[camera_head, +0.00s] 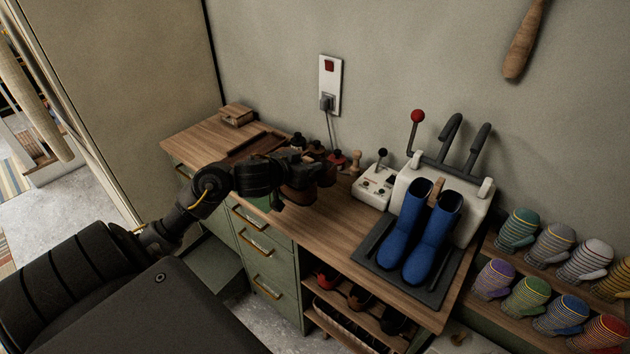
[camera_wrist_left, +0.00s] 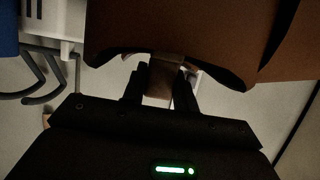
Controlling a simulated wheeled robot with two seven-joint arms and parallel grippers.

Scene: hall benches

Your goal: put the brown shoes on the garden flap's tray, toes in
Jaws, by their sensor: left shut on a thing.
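My left gripper (camera_head: 318,176) is above the wooden bench, left of the white switch box, and shut on the brown shoes (camera_head: 300,194). In the left wrist view the brown shoes (camera_wrist_left: 190,32) fill the top, with dark curved edges on either side of the fingers (camera_wrist_left: 160,82). The gripper hides much of them in the head view, so I cannot tell which way the toes point. A low green panel (camera_head: 222,268) shows beside the drawers, partly behind my arm; I cannot tell whether it is the garden flap's tray. My right gripper is not in view.
Blue boots (camera_head: 402,245) stand on a dark mat (camera_head: 382,272) before a white machine with dark hooks. A white switch box (camera_head: 374,188) and small dark-topped items are behind my gripper. Shoes sit on a shelf (camera_head: 395,335) below. Striped mittens (camera_head: 520,232) fill the right. The bench front is clear.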

